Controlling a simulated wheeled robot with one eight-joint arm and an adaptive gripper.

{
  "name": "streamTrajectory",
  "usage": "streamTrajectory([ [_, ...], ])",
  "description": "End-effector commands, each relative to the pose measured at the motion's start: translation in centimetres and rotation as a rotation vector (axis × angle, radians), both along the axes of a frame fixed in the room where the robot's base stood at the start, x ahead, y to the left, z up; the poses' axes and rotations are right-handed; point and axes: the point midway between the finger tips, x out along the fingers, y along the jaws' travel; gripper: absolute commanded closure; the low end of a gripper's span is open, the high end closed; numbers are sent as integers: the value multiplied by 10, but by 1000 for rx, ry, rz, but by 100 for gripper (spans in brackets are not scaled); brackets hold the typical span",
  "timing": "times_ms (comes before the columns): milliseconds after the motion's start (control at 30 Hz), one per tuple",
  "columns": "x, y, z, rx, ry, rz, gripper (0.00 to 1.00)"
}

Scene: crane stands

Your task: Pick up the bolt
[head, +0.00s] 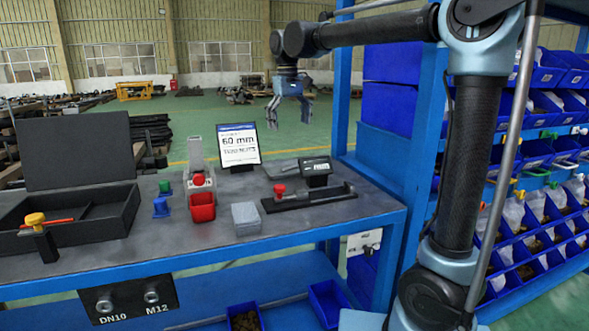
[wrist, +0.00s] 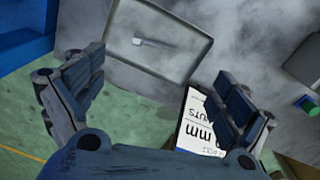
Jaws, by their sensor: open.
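A small pale bolt (wrist: 150,42) lies in a shallow grey tray (wrist: 190,75) in the wrist view. The tray appears to be the dark flat one beside the sign in the head view (head: 281,170); the bolt is too small to make out there.
A sign reading 60 mm (head: 238,145) stands close to the tray. An open black case (head: 90,227) is at left. A blue rack post (head: 341,80) rises at right.

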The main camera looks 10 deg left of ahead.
Motion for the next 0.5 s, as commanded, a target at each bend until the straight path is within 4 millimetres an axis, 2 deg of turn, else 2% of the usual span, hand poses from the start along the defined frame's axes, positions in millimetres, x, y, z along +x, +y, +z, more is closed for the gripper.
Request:
streamTrajectory([
  [300, 8, -12, -56, 0, 0, -17, 6],
  [500, 10, -13, -81, 0, 0, -18, 6],
])
